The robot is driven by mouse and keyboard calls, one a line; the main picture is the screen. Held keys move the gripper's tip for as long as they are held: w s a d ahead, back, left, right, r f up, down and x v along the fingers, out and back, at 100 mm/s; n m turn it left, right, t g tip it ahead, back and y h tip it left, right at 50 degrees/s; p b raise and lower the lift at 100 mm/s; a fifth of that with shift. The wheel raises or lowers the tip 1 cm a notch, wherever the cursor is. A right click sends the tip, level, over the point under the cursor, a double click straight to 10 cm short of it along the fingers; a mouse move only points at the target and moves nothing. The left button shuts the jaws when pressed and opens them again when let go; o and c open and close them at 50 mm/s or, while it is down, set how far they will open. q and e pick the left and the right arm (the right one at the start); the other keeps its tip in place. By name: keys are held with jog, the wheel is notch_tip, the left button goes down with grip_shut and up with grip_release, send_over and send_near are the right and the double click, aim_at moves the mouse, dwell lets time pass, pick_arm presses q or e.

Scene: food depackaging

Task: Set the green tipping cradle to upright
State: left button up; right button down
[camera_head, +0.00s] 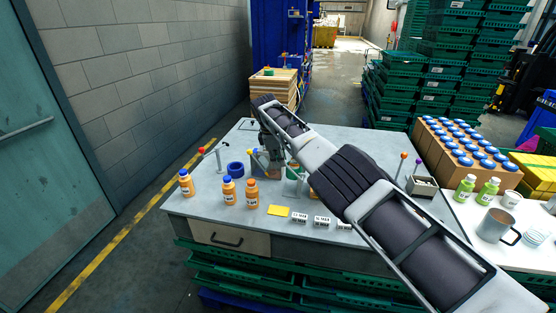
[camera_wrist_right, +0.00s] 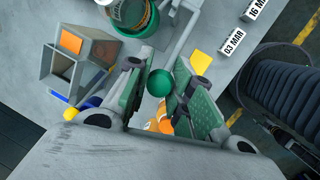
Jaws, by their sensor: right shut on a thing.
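My right gripper (camera_wrist_right: 164,86) is shut on this knob, with one finger on each side. In the head view my right gripper (camera_head: 271,152) is over the middle of the table, and the cradle (camera_head: 294,173) is mostly hidden behind my arm. I cannot tell the cradle's exact tilt. My left gripper is not in view.
A grey open box (camera_wrist_right: 70,75) stands beside the cradle. Levers with coloured knobs (camera_head: 403,156) stand at both sides.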

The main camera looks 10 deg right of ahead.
jog(key=shift+f, duration=0.15)
jog(key=c, duration=1.2)
grip_release()
jog(key=shift+a, duration=0.15)
jog(key=shift+r, duration=0.2)
jog(key=v, duration=1.1)
jog(key=shift+r, duration=0.3)
jog(key=shift+s+f, duration=0.1)
